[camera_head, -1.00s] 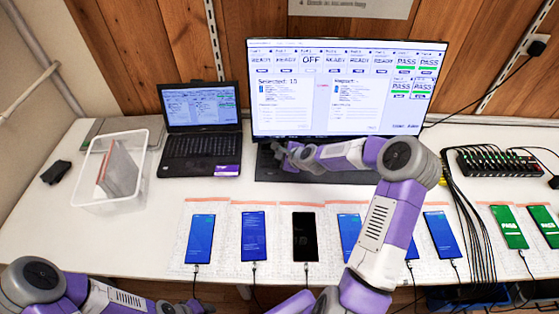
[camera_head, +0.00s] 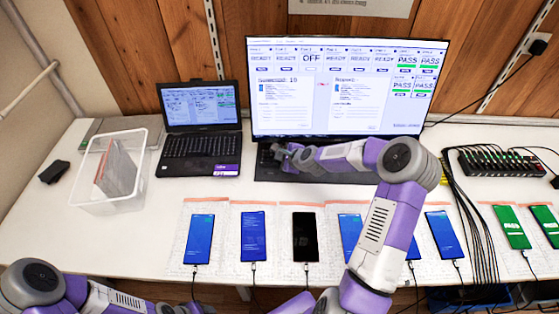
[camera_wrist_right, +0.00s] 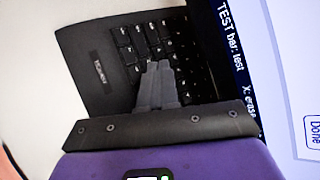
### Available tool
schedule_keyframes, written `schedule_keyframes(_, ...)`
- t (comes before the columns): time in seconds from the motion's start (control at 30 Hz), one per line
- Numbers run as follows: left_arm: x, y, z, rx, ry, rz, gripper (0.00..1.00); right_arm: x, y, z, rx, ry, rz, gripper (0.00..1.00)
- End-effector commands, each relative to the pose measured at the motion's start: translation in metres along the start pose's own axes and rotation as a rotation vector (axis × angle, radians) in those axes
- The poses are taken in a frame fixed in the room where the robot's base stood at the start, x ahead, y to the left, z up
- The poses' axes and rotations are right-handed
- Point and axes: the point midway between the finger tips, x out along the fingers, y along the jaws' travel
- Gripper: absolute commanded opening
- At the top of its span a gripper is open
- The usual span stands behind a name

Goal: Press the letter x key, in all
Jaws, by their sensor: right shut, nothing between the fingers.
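A black keyboard (camera_head: 266,168) lies under the large monitor (camera_head: 345,90); its middle is covered by my right arm. In the right wrist view the keyboard (camera_wrist_right: 85,65) shows several dark keys. My right gripper (camera_head: 281,151) is over its left part. In the wrist view the right fingers (camera_wrist_right: 160,68) are shut together, empty, with the tips over the keys. The letter x key cannot be made out; whether the tips touch a key is unclear.
A laptop (camera_head: 200,125) and a clear bin (camera_head: 110,190) stand left. Phones lie in a row along the front, several blue, one dark (camera_head: 305,238), two green with PASS (camera_head: 513,228). A cabled hub (camera_head: 500,163) is at right. The wrist view shows screen text "X: erase".

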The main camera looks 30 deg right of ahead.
Motion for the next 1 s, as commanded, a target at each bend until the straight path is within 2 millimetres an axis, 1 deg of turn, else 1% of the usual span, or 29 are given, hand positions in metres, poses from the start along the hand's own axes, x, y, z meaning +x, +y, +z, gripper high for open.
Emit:
schedule_keyframes(0.37,0.005,-0.002,0.0,0.0,0.0,0.0,0.43,0.004,0.003,-0.003,0.0,0.0,0.0,0.0)
schedule_keyframes(0.67,0.004,-0.002,0.0,0.0,0.0,0.0,0.43,0.003,0.003,-0.002,0.0,0.0,0.001,0.0)
schedule_keyframes(1.0,-0.004,0.002,0.0,0.0,0.0,0.0,0.43,-0.007,-0.005,0.005,-0.001,0.0,-0.001,0.0)
